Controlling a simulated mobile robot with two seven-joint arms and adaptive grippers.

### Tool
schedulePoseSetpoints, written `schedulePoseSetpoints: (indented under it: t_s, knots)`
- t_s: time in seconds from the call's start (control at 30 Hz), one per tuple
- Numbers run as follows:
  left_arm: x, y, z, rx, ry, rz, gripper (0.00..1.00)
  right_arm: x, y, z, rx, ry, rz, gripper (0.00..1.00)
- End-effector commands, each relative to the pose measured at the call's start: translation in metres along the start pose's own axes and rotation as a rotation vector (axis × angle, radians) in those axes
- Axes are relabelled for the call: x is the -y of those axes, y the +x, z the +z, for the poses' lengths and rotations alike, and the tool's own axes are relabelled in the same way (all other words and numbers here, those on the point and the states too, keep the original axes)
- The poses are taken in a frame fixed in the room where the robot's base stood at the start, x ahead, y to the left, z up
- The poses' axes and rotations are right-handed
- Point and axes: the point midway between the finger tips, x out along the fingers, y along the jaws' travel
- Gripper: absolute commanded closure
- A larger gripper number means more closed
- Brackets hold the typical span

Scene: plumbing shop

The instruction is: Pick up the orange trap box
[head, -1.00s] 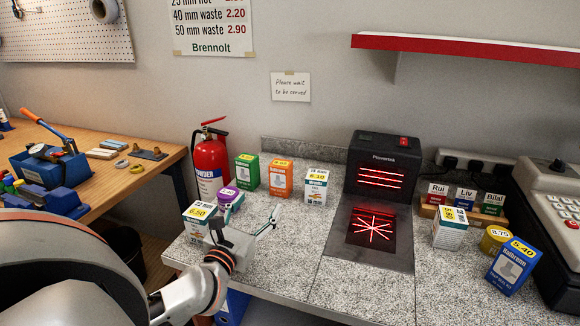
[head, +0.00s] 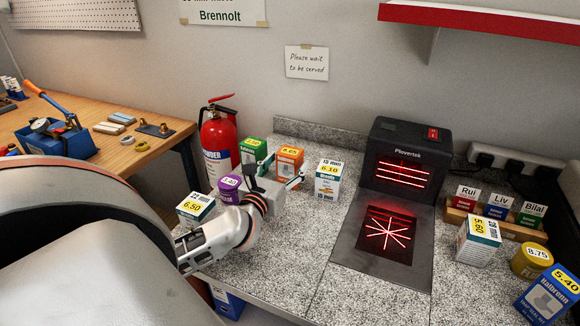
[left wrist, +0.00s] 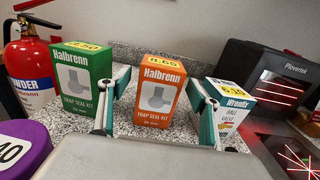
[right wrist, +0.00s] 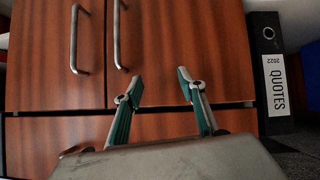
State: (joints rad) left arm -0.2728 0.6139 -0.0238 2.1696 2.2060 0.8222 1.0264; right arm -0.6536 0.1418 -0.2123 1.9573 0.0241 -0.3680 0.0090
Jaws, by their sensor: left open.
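The orange trap box (head: 288,163) stands upright on the grey speckled counter near the wall. In the left wrist view the orange box (left wrist: 159,92) reads "Halbrenn Trap Seal Kit" and stands beyond and between the fingers. My left gripper (head: 280,170) is open and just in front of the box, with nothing seen between its fingers. In the left wrist view its fingers (left wrist: 158,98) are spread to either side of the box's front. My right gripper (right wrist: 163,92) shows only in its own wrist view, open and empty before brown cabinet doors.
A green box (left wrist: 85,84) stands left of the orange one, a white box (head: 328,180) right. A purple-lidded tub (head: 229,188) and another white box (head: 195,209) are nearer. A fire extinguisher (head: 219,147) stands left; a scanner (head: 398,165) stands right.

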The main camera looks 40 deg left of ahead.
Motion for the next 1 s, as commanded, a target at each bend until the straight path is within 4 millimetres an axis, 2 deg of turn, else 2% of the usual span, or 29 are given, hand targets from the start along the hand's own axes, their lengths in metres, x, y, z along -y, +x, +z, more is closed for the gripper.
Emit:
schedulePoseSetpoints:
  t_s: [0.1,0.2,0.47,0.63,0.67,1.0]
  knots:
    - [0.0,0.017,0.001,0.001,0.0,0.0,0.38,-0.001,-0.001,-0.004,-0.005,0.0,0.001,0.6]
    - [0.0,0.024,0.0,0.001,0.0,0.0,0.38,-0.002,-0.001,-0.008,-0.01,-0.001,0.002,0.6]
    - [0.0,0.026,-0.001,-0.001,0.001,-0.001,0.38,-0.002,-0.001,-0.01,-0.014,0.0,0.003,0.6]
    - [0.0,0.026,-0.001,-0.001,0.0,-0.001,0.79,-0.002,0.0,-0.01,-0.014,0.001,0.003,0.6]
    - [0.0,0.026,-0.001,-0.001,0.0,-0.001,0.84,-0.002,0.0,-0.01,-0.014,0.001,0.003,0.6]
    - [0.0,0.026,0.001,0.001,0.001,-0.001,0.84,-0.001,0.0,-0.007,-0.008,0.002,0.002,0.6]
